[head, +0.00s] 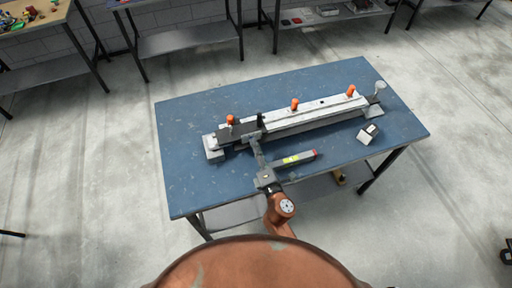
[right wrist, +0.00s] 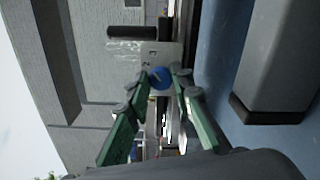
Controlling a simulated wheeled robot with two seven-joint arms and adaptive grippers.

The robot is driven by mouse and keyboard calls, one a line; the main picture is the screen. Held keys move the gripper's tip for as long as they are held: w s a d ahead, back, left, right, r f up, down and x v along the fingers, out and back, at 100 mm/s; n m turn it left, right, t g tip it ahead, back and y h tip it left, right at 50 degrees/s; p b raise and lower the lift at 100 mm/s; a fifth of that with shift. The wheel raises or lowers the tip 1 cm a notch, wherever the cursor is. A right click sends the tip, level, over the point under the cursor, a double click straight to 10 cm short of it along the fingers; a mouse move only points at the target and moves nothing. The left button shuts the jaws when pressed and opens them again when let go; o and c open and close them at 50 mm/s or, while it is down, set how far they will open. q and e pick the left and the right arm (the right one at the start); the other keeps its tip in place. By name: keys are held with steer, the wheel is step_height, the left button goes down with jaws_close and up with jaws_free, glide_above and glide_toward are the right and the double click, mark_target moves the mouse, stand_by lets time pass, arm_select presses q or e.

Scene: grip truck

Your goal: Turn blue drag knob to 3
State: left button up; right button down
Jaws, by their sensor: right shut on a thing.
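A long silver-and-white device (head: 290,118) with several orange knobs along its top lies across the blue table. The blue knob (right wrist: 160,77) shows in the right wrist view as a small round piece on the device's face, between the fingertips. My right gripper (head: 255,139) reaches the near side of the device toward its left end. In the right wrist view its two green-and-grey fingers (right wrist: 155,84) are closed on the blue knob. My left gripper is not in view.
A grey bar with a yellow label and red end (head: 294,159) lies on the blue table (head: 190,180), close to the right of my right arm. A small white-and-black block (head: 368,134) stands at the right. The table's left part is clear. Shelves stand behind.

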steer(key=shift+m, duration=0.6)
steer(key=c, duration=1.7)
jaws_free()
steer(key=shift+s, duration=0.1)
steer(key=v, duration=1.1)
steer(key=shift+s+d, duration=0.15)
steer(key=shift+s, duration=0.2)
